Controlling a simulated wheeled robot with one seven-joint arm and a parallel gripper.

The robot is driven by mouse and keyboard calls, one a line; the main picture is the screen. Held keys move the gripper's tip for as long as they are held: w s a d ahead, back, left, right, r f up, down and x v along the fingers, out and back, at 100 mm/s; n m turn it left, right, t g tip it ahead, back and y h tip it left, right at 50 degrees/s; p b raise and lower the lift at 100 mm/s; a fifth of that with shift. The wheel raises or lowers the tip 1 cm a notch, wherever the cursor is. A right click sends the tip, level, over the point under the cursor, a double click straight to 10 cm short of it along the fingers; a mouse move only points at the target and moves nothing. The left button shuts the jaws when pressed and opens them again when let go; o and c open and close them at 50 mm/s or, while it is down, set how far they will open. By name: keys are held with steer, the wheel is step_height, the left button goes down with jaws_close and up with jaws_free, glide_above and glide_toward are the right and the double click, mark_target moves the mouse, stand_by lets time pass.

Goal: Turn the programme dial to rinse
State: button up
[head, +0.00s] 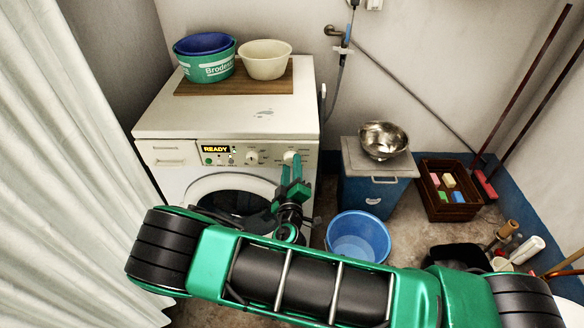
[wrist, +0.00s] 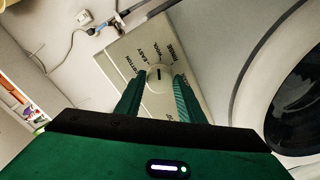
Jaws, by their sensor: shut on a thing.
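The washing machine (head: 235,118) stands against the back wall. Its programme dial (wrist: 158,78) is a round cream knob on the panel, ringed by printed words including COTTON, EASY, WOOL and RINSE. A short dark mark on the dial points roughly to the top of the wrist picture, near EASY and WOOL; I cannot tell exactly which word. My gripper (head: 293,172) is at the right-hand knob of the panel in the head view. Its green fingers stand on both sides of the dial in the wrist view, shut on it. They hide some lower labels.
The panel display (head: 215,149) reads READY. A second knob (head: 252,157) is left of my gripper, above the round door (head: 232,196). Basins (head: 264,60) stand on top. A blue bucket (head: 358,237) and blue cabinet (head: 371,190) are to the right; a pale curtain (head: 65,160) hangs left.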

steer(key=m, duration=0.5)
steer(key=shift+s+f+m, duration=0.1)
steer(key=shift+f+m, duration=0.2)
steer(key=shift+f, duration=0.05)
steer(key=shift+c, duration=0.2)
steer(key=shift+o, duration=0.2)
steer(key=shift+a+m, duration=0.1)
steer(key=shift+m, duration=1.6)
steer(key=o, duration=1)
steer(key=shift+r, duration=0.1)
steer(key=shift+o, duration=0.2)
